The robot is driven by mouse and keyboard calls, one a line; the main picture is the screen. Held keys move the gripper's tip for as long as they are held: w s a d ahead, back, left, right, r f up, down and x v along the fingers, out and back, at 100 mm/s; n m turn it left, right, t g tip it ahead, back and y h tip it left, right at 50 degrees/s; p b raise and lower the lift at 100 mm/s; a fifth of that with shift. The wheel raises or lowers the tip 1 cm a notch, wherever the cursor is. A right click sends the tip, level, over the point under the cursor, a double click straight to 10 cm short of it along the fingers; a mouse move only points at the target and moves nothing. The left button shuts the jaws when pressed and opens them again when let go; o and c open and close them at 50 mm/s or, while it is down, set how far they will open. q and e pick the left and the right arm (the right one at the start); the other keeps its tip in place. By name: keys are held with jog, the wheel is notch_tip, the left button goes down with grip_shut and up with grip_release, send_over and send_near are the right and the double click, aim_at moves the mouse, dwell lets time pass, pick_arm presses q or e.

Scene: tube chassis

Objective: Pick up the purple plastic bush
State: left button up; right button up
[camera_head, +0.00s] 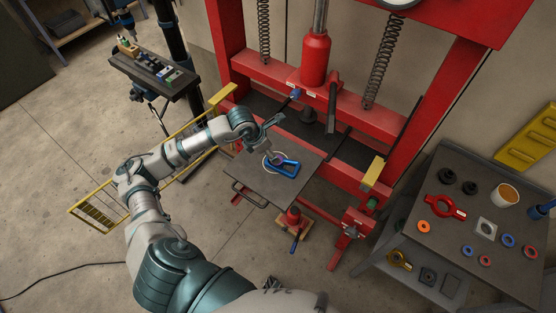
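My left gripper (272,137) is above the far side of the dark plate (262,186) in front of the red press. Its fingers look spread apart, with nothing visible between them. A blue looped part (287,168) with a pale and orange ring around its left side lies on the plate, just below the gripper. I cannot make out a clearly purple bush. Several small rings lie on the right-hand table, among them a blue one (508,240), another bluish one (467,250) and an orange one (424,226). My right gripper is not in view.
The red press frame (232,60) with its springs stands behind the plate. The grey table (450,287) at right also holds a red clamp-like part (443,207) and a cup (504,195). A small tool tray (150,70) is farther back.

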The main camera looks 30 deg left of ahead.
pick_arm(q)
jog(key=shift+w+f, duration=0.15)
jog(key=shift+f, duration=0.45)
jog(key=p+x, duration=0.1)
jog(key=x, duration=0.3)
jog(key=shift+d+f, duration=0.15)
jog(key=shift+f, duration=0.1)
jog(key=shift+w+d+f, duration=0.1)
jog(key=shift+d+f, duration=0.05)
jog(key=shift+d, duration=0.1)
jog(key=c, duration=1.1)
jog(key=shift+c, duration=0.2)
